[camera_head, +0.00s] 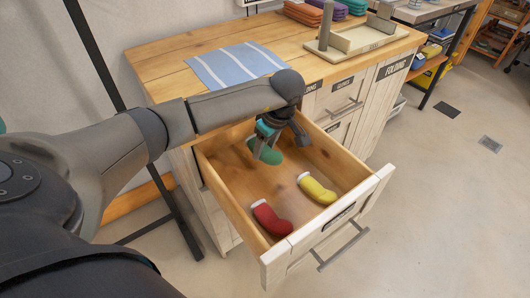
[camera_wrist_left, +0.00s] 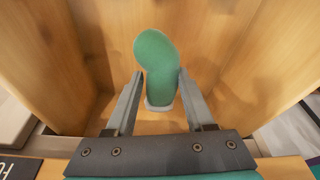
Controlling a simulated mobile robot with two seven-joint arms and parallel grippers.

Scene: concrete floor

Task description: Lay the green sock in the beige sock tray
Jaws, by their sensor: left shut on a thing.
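The green sock (camera_wrist_left: 157,62) stands between the two fingers of my left gripper (camera_wrist_left: 160,82) in the left wrist view, its pale cuff toward the palm. My left gripper is shut on it. In the head view the gripper (camera_head: 268,142) reaches down into the open wooden drawer (camera_head: 222,198), at its back left, and partly hides the green sock (camera_head: 276,157). I cannot tell whether the sock touches the drawer floor. A beige tray (camera_head: 372,41) sits on the cabinet top, at the right; whether it is the sock tray is unclear. My right gripper is not in view.
A red sock (camera_head: 271,219) and a yellow sock (camera_head: 317,190) lie in the front part of the drawer. A blue striped cloth (camera_head: 235,65) lies on the worktop. Folded stacks (camera_head: 305,13) stand at its back. The drawer walls surround my gripper.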

